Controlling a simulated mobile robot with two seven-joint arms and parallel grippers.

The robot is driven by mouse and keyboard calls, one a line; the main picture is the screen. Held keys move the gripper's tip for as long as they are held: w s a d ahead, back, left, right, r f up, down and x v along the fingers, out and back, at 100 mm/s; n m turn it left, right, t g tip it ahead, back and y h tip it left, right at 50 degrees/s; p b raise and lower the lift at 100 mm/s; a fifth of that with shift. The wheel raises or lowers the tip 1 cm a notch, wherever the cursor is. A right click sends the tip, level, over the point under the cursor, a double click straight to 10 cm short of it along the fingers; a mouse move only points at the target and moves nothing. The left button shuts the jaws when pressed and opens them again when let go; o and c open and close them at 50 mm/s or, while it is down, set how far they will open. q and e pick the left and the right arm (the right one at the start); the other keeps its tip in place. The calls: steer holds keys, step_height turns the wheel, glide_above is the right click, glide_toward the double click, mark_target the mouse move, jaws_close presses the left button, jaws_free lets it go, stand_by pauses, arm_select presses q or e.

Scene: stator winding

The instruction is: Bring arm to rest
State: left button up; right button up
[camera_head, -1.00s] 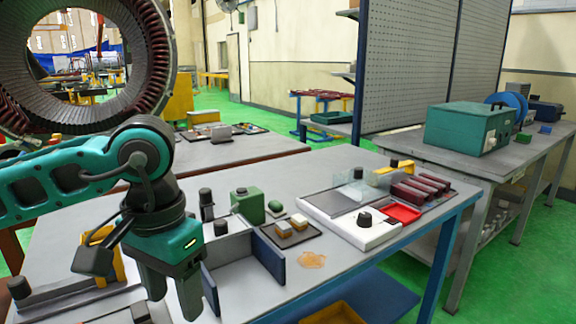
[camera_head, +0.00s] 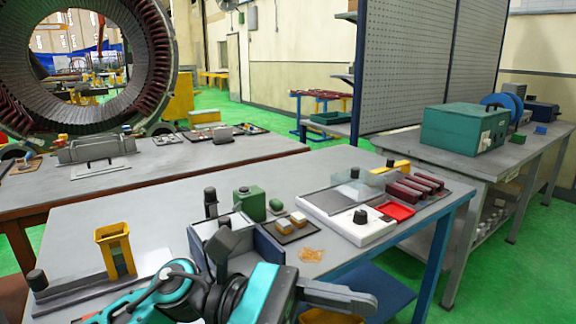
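My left arm, teal and dark, comes in low at the bottom left, with its wrist bent over the front of the near workbench (camera_head: 150,195). My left gripper (camera_head: 338,298) is at the bottom centre, its dark finger part pointing right, beyond the bench's front edge. I see nothing held in it. Its lower part is cut off by the picture's edge, so I cannot tell how far the fingers are apart. My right gripper is not in view.
A yellow holder (camera_head: 116,250) stands at the bench's left. A blue-walled divider (camera_head: 262,240) stands just behind my wrist. A white fixture (camera_head: 345,226) and a red tray (camera_head: 396,210) lie right. A large stator ring (camera_head: 160,60) stands at the back left.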

arm_select(q)
steer(key=w+a+f+m+t+y+p, duration=0.1)
steer(key=w+a+f+m+t+y, duration=0.35)
steer(key=m+t, duration=0.95)
steer(key=w+a+f+m+t+y+p, duration=0.1)
steer(key=w+a+f+m+t, duration=0.65)
steer(key=m, duration=1.05)
steer(key=s+a+f+n+g+y, duration=0.1)
steer(key=s+a+f+n+y, duration=0.2)
steer(key=f+n, duration=0.3)
steer(key=s+a+f+n+g+y, duration=0.1)
steer(key=s+a+f+n+y, duration=0.3)
steer(key=f, duration=0.4)
steer(key=s+a+f+n+g+y, duration=0.2)
steer(key=s+a+f+n+y, duration=0.1)
steer(key=f+n, duration=0.5)
steer(key=s+a, duration=0.1)
steer(key=s, duration=0.1)
steer(key=shift+s, duration=0.3)
steer(key=shift+d, duration=0.1)
